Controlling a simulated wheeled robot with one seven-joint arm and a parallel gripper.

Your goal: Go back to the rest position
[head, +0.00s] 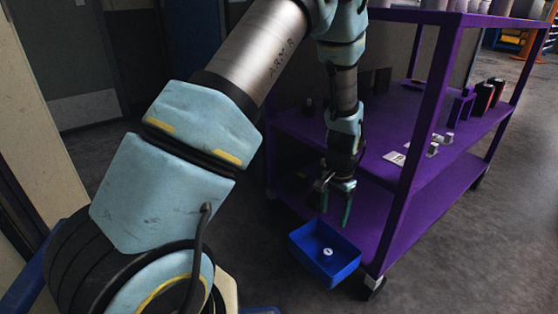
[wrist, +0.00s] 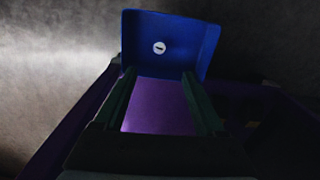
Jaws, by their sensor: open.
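My gripper (head: 335,204) points down beside the front corner of a purple cart, with its two green fingers apart. In the wrist view the fingers (wrist: 162,95) stand apart with bare purple surface between them, and nothing is held. A blue bin (head: 343,268) is just below and in front of the gripper, and it also shows in the wrist view (wrist: 190,35) beyond the fingertips. A small pale round piece (head: 327,252) with a dark mark lies in the bin; it shows in the wrist view too (wrist: 159,47).
The purple cart (head: 405,190) has several shelves and uprights close to my arm. Small metal pieces (head: 447,138), a white card (head: 394,158) and dark cylinders (head: 484,97) stand on its middle shelf. Grey floor (head: 470,250) is clear at the right. A door (head: 75,60) is behind at left.

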